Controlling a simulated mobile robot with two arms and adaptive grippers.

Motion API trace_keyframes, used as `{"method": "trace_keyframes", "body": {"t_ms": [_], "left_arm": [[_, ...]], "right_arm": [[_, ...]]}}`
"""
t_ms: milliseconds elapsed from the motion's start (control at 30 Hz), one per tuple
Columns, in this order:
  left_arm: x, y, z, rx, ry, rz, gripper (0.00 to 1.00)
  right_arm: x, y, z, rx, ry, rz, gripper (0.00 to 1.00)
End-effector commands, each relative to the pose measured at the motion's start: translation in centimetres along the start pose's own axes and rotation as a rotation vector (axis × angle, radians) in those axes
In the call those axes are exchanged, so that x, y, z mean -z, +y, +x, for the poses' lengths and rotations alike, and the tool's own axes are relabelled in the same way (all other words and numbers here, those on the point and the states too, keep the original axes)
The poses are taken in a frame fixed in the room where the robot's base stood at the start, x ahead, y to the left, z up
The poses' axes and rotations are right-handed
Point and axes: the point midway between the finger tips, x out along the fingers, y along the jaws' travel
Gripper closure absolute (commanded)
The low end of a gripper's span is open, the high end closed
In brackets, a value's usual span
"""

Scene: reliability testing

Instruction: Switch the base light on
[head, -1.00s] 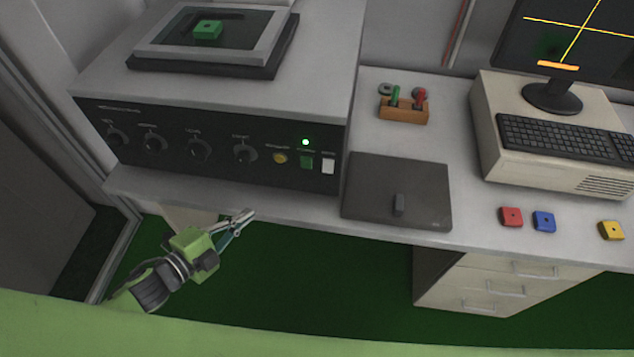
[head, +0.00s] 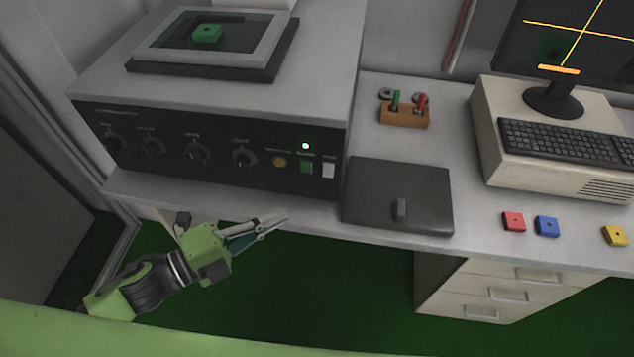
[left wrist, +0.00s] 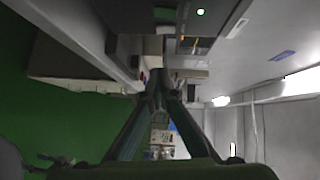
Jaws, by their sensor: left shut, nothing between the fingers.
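The labels are too small to read, so I cannot tell which control is for the base light. A small green lamp (head: 306,146) glows above the green button; it also shows in the left wrist view (left wrist: 200,12). My left gripper (head: 284,216) is shut and empty, apart from the panel, below and left of the white switch. My right gripper is not in view.
A glass-topped frame (head: 160,54) with a green block (head: 207,33) sits on the machine. A dark flat box (head: 420,178) lies right of the panel.

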Motion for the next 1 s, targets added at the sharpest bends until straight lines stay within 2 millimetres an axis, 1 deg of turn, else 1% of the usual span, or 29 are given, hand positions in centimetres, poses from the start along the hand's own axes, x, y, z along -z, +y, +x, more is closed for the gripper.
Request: {"method": "trace_keyframes", "body": {"t_ms": [367,667,700,800,1000], "left_arm": [[0.0,-0.4,4.8,0.003,0.001,0.002,1.00],[0.0,-0.4,9.7,0.003,0.001,0.002,1.00],[-0.7,-0.3,10.1,0.001,-0.002,0.002,1.00],[-1.6,-0.2,11.0,0.000,-0.001,0.002,1.00],[-2.6,-0.1,11.9,0.000,0.000,0.000,1.00]], "right_arm": [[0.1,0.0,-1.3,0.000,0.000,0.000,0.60],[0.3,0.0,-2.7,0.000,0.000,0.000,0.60],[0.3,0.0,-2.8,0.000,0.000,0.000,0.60],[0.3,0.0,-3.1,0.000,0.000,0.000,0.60],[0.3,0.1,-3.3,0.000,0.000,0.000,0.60]]}}
